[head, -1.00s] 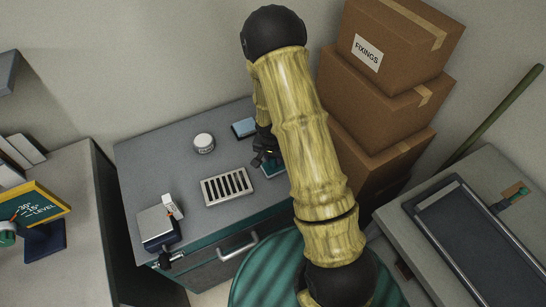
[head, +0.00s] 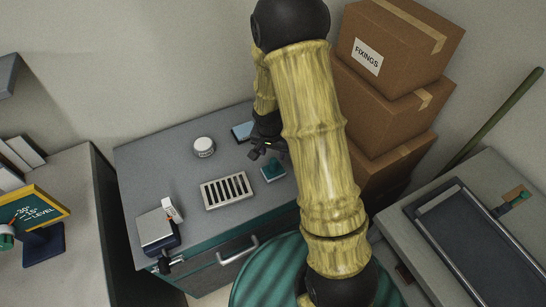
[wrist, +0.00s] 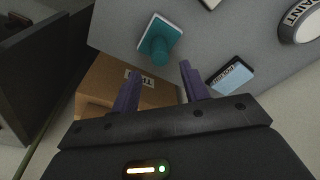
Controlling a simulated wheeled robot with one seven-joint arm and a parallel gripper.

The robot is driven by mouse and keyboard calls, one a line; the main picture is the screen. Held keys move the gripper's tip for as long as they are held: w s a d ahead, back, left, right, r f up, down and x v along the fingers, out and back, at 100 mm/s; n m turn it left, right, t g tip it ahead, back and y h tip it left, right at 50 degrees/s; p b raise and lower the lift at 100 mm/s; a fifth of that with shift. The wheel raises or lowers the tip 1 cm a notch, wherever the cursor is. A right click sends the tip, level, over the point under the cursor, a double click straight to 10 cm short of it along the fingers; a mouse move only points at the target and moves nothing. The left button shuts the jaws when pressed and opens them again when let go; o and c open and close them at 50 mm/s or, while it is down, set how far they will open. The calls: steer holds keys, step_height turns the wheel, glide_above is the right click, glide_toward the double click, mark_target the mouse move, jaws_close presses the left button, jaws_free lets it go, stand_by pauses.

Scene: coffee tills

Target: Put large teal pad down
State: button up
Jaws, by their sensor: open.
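The teal pad (head: 273,169) lies on the grey cabinet top (head: 150,170), right of the slotted grille and near the front right edge. In the wrist view the teal pad (wrist: 160,36) shows a pale-edged square base with a round teal knob facing up. My gripper (head: 258,153) is open and empty, just behind and left of the pad and apart from it. In the wrist view my gripper (wrist: 158,76) has its two purple fingers spread with nothing between them. My arm covers the cabinet's right end in the head view.
A light-blue labelled block (head: 243,131) lies behind my gripper. A white round tin (head: 204,147), the slotted grille (head: 228,190) and a small square scale-like device (head: 157,230) stand to the left. Stacked cardboard boxes (head: 385,100) rise close on the right.

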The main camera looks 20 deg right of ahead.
steer(key=shift+s+a+r, duration=0.15)
steer(key=shift+s+r, duration=0.05)
steer(key=shift+r, duration=1.2)
steer(key=shift+s+a+r, duration=0.1)
steer(key=shift+s+r, duration=0.05)
steer(key=shift+r, duration=1.2)
steer(key=s+r+n+t+y, duration=0.1)
steer(key=s+r+n, duration=0.6)
steer(key=s, duration=0.6)
step_height(320, 180, up, 2)
steer(key=shift+a+r, duration=0.1)
steer(key=shift+a, duration=0.15)
steer(key=shift+w, duration=0.1)
steer(key=shift+c, duration=1)
